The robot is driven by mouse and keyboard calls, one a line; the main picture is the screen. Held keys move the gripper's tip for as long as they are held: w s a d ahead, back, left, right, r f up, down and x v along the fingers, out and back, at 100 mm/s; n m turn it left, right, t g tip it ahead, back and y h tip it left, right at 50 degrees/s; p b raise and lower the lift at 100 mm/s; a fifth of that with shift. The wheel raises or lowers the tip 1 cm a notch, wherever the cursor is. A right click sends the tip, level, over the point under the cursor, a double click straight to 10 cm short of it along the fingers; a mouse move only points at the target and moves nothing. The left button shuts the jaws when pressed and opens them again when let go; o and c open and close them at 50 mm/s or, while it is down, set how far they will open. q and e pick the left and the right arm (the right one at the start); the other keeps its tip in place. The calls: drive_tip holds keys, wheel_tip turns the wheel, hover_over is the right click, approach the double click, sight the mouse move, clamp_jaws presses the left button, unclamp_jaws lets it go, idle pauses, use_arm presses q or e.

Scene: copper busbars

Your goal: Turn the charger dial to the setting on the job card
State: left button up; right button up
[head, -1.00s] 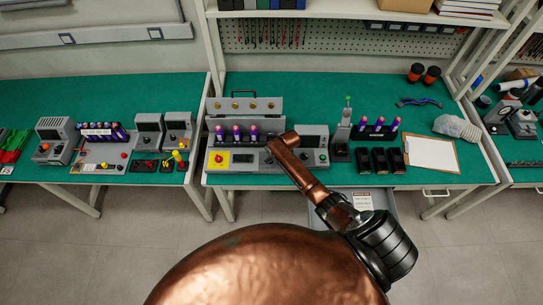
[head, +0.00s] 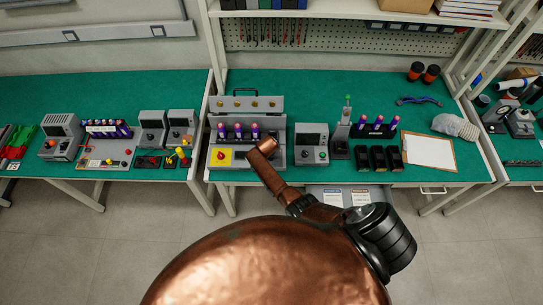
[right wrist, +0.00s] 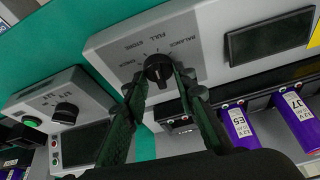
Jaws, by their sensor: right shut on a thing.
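The charger is a grey case (head: 276,104) with a raised lid and several purple cells in front. Its black dial (right wrist: 158,70) shows in the right wrist view, with printed labels such as BALANCE, FULL and STORE around it. My right gripper (right wrist: 160,78) is shut on this dial, one finger on each side; where the dial points I cannot tell. In the head view my copper arm hides the dial and the gripper. White printed sheets (head: 333,197) show below the bench's front edge, too small to read. My left gripper is not in view.
A grey instrument (head: 311,140) with a screen and knob stands right of the charger. Black blocks (head: 378,158), a cell rack and a clipboard (head: 430,152) lie farther right. A yellow panel with a red knob (head: 221,156) is at the charger's left front.

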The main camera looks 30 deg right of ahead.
drive_tip(key=m+b, duration=0.1)
drive_tip(key=m, duration=0.1)
drive_tip(key=shift+w+a+f+m+g+h+b, duration=0.1)
drive_tip(key=shift+w+a+m+g+h+b, duration=0.1)
drive_tip(key=shift+m+g+h+b, duration=0.15)
drive_tip(key=m+b, duration=0.2)
drive_tip(key=m, duration=0.1)
drive_tip(key=shift+w+g+h, duration=0.1)
drive_tip(key=shift+g+h, duration=0.25)
drive_tip(key=m+g+b, duration=0.1)
drive_tip(key=m+b, duration=0.2)
drive_tip(key=shift+d, duration=0.1)
drive_tip(key=shift+m+g+b, duration=0.6)
drive_tip(key=shift+m+b, duration=0.45)
drive_tip(key=shift+b, duration=0.15)
drive_tip(key=o, duration=1.2)
drive_tip(key=shift+c, duration=0.2)
drive_tip(key=shift+r, duration=0.2)
